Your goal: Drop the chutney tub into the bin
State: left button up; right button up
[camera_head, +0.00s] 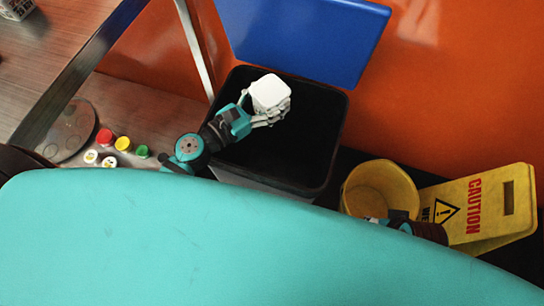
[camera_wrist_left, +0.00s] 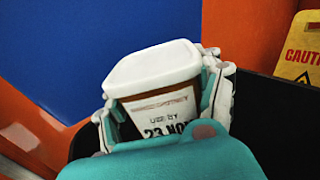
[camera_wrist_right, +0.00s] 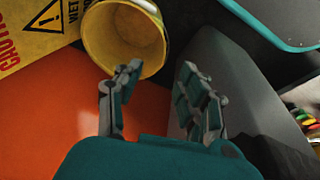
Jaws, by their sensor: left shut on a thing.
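The chutney tub (camera_head: 269,92) has a white lid, and in the left wrist view its brown side and a "USE BY" label (camera_wrist_left: 165,120) show. My left gripper (camera_head: 272,108) is shut on the tub and holds it over the black bin (camera_head: 342,125). The bin is open at the top, and its dark inside shows below and beside the tub. The bin's rim lies around the gripper in the head view. My right gripper (camera_wrist_right: 158,88) is open and empty in the right wrist view, beside the grey outer wall of the bin (camera_wrist_right: 225,85).
A yellow bucket (camera_head: 380,185) and a yellow caution sign (camera_head: 480,208) stand right of the bin. A blue panel (camera_head: 305,35) is behind it. Several small coloured-lid pots (camera_head: 123,144) and a round plate (camera_head: 70,132) lie left. A metal post (camera_head: 195,45) rises near the bin's left.

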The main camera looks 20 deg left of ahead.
pick_arm(q)
jog(key=shift+f, duration=0.3)
pick_arm(e)
jog(key=shift+v, duration=1.35)
pick_arm(q)
jog(key=o, duration=1.6)
jog(key=shift+s+f, duration=0.1)
jog(key=shift+s+a, duration=0.2)
jog(key=shift+s, duration=0.1)
jog(key=v, duration=1.1)
